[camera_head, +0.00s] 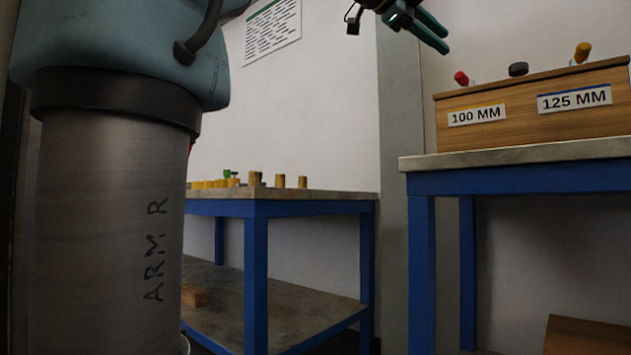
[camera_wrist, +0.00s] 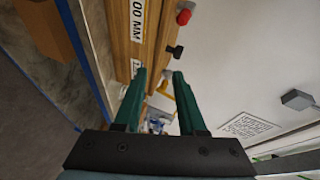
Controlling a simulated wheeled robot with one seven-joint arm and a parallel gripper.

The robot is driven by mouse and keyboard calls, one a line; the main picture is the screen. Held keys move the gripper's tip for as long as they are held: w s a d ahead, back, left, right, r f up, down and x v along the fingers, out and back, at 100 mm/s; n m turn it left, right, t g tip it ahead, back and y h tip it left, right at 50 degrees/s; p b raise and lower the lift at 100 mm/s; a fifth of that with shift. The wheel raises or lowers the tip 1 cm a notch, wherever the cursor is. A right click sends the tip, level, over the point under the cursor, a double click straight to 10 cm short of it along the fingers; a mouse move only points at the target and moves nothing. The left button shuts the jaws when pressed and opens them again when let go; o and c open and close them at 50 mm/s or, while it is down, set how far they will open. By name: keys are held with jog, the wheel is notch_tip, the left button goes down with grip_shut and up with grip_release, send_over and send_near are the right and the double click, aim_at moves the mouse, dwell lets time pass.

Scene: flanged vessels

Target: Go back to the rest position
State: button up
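My gripper (camera_head: 429,31) shows at the top of the head view, raised in the air left of and above the wooden box. Its green fingers also show in the wrist view (camera_wrist: 157,84), spread apart with a gap between them. Nothing is held between them; a yellow item and blurred things show far behind the gap. My own arm column fills the left of the head view.
A wooden box (camera_head: 531,122) labelled 100 MM and 125 MM stands on a blue-framed table (camera_head: 520,155) at right, with red, dark and yellow knobs above it. A second blue-framed table (camera_head: 330,196) holds several yellow cylinders (camera_head: 280,181). A wall sign (camera_head: 272,29) hangs behind.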

jog(key=w+a+f+n+y+p, duration=0.45)
jog(key=w+f+n, duration=0.35)
jog(key=w+f, duration=0.4)
jog(key=w+a+f+n+y+p, duration=0.15)
jog(key=a+f+n, duration=0.25)
jog(key=f, duration=0.4)
jog(key=a+f+n+y+p, duration=0.25)
jog(key=a+f+n, duration=0.2)
jog(key=f, duration=0.35)
jog(key=s+a+f+n+g+y+p, duration=0.25)
jog(key=s+a+f+n+p, duration=0.2)
jog(key=s+a+f, duration=0.5)
jog(key=s+a+f+n+g+y+p, duration=0.25)
jog(key=s+a+f+n, duration=0.3)
jog(key=f, duration=0.65)
notch_tip(320, 180, up, 37)
jog(key=s+a+p, duration=0.1)
jog(key=s+p, duration=0.1)
jog(key=p, duration=3.6)
jog(key=shift+g+h+p, duration=0.3)
jog(key=shift+h, duration=0.05)
